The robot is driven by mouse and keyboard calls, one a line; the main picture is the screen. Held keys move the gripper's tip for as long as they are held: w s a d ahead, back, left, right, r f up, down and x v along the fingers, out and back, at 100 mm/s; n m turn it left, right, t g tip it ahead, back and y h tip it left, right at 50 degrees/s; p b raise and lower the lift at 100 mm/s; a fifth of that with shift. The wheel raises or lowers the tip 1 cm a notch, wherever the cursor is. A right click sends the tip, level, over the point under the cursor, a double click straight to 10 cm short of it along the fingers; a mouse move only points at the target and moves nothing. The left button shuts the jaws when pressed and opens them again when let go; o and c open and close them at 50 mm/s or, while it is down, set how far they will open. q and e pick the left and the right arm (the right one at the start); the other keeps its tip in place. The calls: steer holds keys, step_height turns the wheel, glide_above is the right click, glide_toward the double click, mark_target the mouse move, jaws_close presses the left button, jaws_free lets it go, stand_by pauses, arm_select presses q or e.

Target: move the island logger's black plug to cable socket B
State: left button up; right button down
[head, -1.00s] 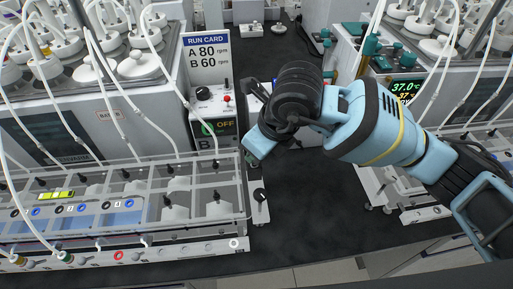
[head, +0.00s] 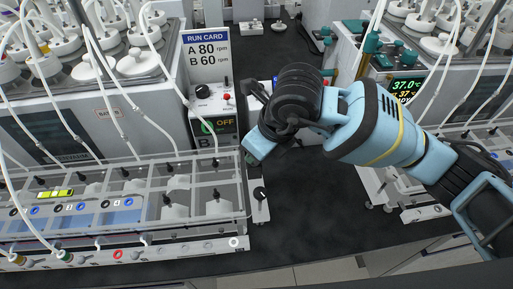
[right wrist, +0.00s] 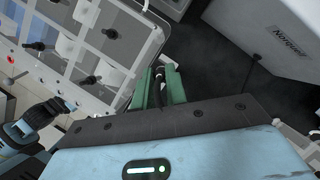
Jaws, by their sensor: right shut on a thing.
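My right gripper (head: 254,158) reaches down beside the right end of the clear-topped rack, above a narrow white strip (head: 260,208). In the right wrist view its green fingers (right wrist: 160,88) are shut on a slim black piece (right wrist: 159,78), which looks like the black plug. The fingers hide most of it, and I cannot tell whether its end is seated in anything. A round black fitting (head: 259,194) sits on the white strip just below the gripper in the head view. I cannot make out a socket marked B.
The clear-topped rack (head: 150,192), with several black knobs, fills the left. A control box (head: 213,105) with a run card (head: 207,52) stands behind the gripper. A second reactor unit (head: 405,85) is at the right. The dark bench (head: 310,215) is open in front.

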steer(key=shift+f, duration=0.35)
stand_by(0.6)
steer(key=c, duration=1.3)
jaws_free()
steer(key=shift+c, duration=0.2)
steer(key=shift+r, duration=0.1)
steer(key=v, duration=0.7)
steer(key=shift+s+r, duration=0.15)
steer(key=shift+r, duration=0.15)
steer(key=shift+d, duration=0.15)
